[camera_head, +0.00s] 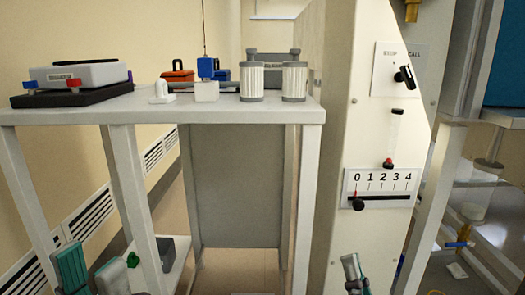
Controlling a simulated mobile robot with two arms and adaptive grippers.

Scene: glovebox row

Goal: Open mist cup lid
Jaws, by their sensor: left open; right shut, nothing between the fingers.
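I cannot tell for certain which thing is the mist cup. A small pale cup-like part (473,212) shows at the right, below a clear part (487,167) and above a blue-handled valve (458,244). Its lid cannot be made out. My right gripper (352,268) is at the bottom centre-right, in front of the white panel. It is shut and empty, and well to the left of the cup-like part.
A white table (160,112) at the left holds two ribbed white canisters (252,82), a white box with a blue top (206,91), an orange case (178,76) and a grey device (80,75). The white panel (345,130) carries a 0–4 slider (380,188) and a black switch (404,76).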

